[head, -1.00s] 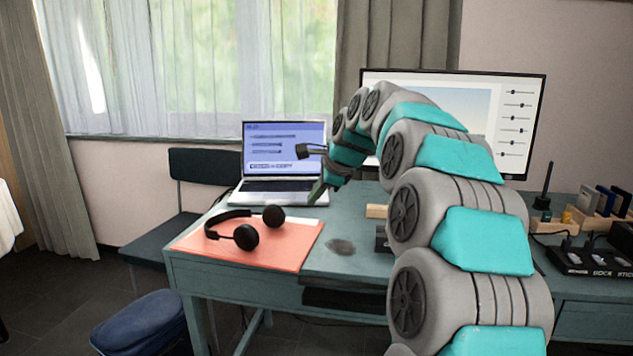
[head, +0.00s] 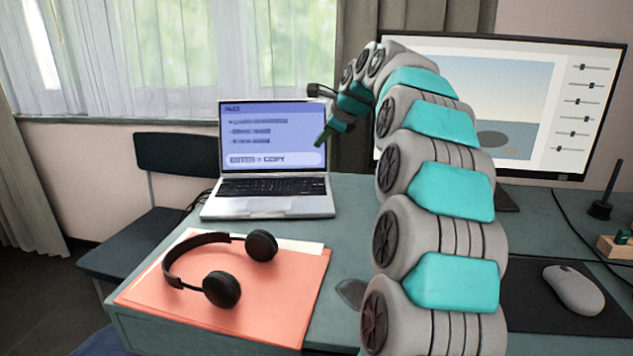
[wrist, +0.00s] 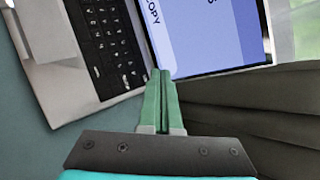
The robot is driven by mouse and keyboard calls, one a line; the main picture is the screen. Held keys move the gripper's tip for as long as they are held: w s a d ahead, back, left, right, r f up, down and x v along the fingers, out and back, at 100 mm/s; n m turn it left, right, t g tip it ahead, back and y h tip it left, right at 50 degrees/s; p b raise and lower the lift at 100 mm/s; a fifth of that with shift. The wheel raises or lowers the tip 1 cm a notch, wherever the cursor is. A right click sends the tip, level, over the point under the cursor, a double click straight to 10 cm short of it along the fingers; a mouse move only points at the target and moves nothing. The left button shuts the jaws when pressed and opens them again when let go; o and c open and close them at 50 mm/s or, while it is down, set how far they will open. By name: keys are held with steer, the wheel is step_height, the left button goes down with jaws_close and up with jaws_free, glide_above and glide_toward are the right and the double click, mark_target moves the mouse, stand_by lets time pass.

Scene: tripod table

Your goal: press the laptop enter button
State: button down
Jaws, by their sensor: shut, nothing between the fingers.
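The laptop (head: 268,206) stands open on the desk, its blue screen (head: 272,135) showing several lines, the lowest reading "ENTER = COPY". Its black keyboard (head: 272,186) faces me, and it also shows in the wrist view (wrist: 108,42). The enter key is too small to pick out. My gripper (head: 320,143) is shut and empty, its green fingers in front of the right edge of the screen and above the right end of the keyboard. In the wrist view the closed fingertips (wrist: 161,75) overlap the screen's lower edge near the keyboard's end; contact cannot be told.
Black headphones (head: 222,265) lie on an orange folder (head: 270,315) in front of the laptop. A large monitor (head: 560,105) stands to the right, with a grey mouse (head: 573,289) on a dark mat. A chair (head: 150,240) is at the left.

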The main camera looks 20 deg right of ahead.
steer(key=shift+f, duration=0.2)
steer(key=b, duration=0.3)
glide_above(321, 186)
step_height(321, 186, down, 6)
steer(key=shift+f, duration=1.25)
steer(key=shift+f, duration=0.1)
stand_by(1.1)
steer(key=shift+s+f, duration=0.1)
steer(key=shift+f, duration=0.25)
steer(key=shift+f, duration=0.25)
stand_by(0.7)
steer(key=shift+r, duration=0.1)
steer(key=shift+r+p, duration=0.65)
steer(key=shift+p, duration=0.25)
